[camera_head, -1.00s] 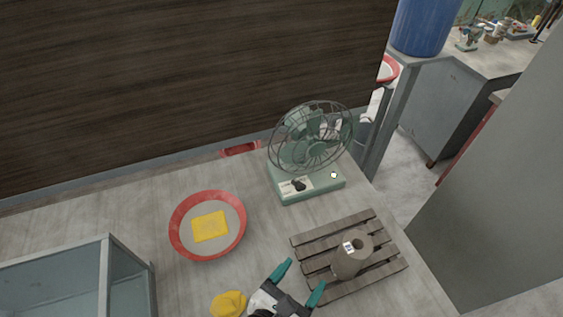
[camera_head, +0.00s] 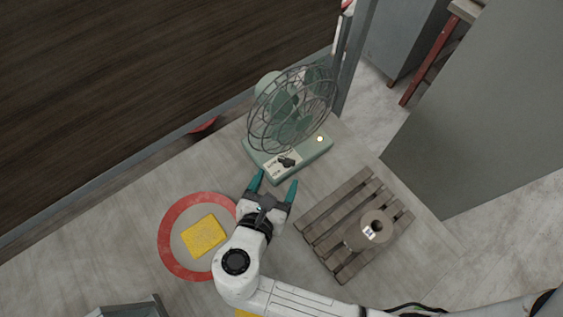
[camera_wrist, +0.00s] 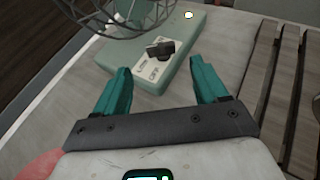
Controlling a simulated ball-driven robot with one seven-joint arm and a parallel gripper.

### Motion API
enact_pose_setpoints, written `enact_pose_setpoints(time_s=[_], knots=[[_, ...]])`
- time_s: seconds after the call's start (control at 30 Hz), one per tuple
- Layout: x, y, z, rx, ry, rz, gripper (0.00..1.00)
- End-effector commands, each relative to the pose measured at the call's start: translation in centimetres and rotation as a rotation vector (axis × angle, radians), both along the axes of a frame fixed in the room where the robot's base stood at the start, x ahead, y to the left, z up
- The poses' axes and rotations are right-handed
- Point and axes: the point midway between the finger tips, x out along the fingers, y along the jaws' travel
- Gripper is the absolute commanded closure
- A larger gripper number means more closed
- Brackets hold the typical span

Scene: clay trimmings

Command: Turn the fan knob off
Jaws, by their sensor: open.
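A green desk fan (camera_head: 290,118) with a wire cage stands on the table near its back edge. Its black knob (camera_head: 286,162) sits on a pale label plate on the front of the base. In the wrist view the knob (camera_wrist: 160,49) lies ahead of my gripper, roughly between the lines of the two fingers. A small lit lamp (camera_head: 320,139) shows on the base, right of the knob. My gripper (camera_head: 276,178) has teal fingers, is open and empty, and is just in front of the base, apart from the knob.
A red-rimmed dish (camera_head: 170,227) with a yellow sponge-like block (camera_head: 203,236) lies left of my gripper. A wooden slatted pallet (camera_head: 335,213) bearing a brown-grey roll (camera_head: 376,227) is to the right. A dark wood panel (camera_head: 120,80) rises behind the table.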

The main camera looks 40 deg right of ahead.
Motion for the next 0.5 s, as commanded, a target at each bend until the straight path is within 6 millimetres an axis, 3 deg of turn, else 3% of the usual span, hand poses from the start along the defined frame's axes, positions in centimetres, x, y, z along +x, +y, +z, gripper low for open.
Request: enact_pose_setpoints(time_s=[0.2, 0.5], knots=[[1.9, -2.9, -1.4, 0.0, 0.0, -0.003, 0.28], [3.2, -4.6, -2.3, 0.0, 0.0, 0.0, 0.28]])
